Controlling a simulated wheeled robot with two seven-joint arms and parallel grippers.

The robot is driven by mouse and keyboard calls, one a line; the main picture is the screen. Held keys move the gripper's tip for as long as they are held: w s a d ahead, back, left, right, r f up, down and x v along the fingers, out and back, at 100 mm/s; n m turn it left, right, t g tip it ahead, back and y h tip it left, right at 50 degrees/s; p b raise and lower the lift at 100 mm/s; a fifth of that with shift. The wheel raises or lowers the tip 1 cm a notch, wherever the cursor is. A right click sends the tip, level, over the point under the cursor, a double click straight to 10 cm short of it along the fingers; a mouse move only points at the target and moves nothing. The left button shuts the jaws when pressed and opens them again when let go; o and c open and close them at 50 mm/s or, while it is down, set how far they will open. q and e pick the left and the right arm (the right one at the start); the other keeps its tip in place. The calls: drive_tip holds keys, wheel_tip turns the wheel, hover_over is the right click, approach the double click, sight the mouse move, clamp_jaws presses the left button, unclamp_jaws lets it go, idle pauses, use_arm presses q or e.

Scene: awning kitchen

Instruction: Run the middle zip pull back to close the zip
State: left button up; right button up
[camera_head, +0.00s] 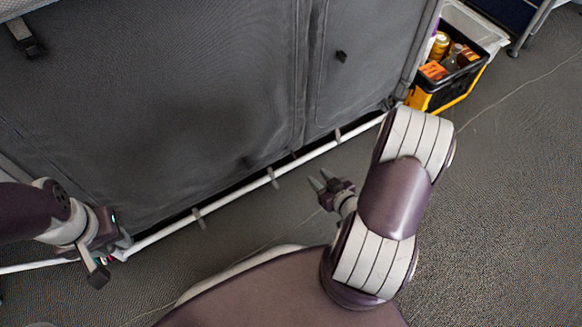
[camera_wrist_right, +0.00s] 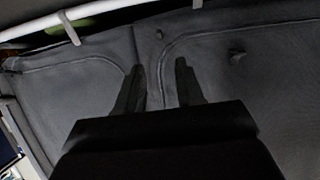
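A grey fabric cabinet front (camera_head: 200,90) fills the upper left of the head view. A vertical seam (camera_head: 301,75) divides its panels. In the right wrist view, a small dark bump (camera_wrist_right: 158,35), possibly a zip pull, lies on the seam near the white rail. A dark tab (camera_wrist_right: 238,57) sits on the panel to its right. Another dark tab (camera_head: 341,56) is on the right panel in the head view. My right gripper (camera_head: 322,180) is open and empty, below the seam's lower end; its fingers also show in the wrist view (camera_wrist_right: 159,82). My left gripper (camera_head: 108,262) appears open at the lower left, beside the rail.
A white rail (camera_head: 235,194) with several short brackets runs along the cabinet's foot. A black and yellow crate (camera_head: 456,92) of bottles and boxes stands at the upper right. The grey floor (camera_head: 510,210) is clear at the right.

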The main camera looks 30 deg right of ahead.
sight(295, 157)
drive_tip(key=b+x, duration=0.7)
drive_tip(key=x, duration=0.5)
drive_tip(key=shift+f+b, duration=0.15)
drive_tip(key=shift+b, duration=0.15)
drive_tip(key=shift+w, duration=0.35)
clamp_jaws()
idle(0.3)
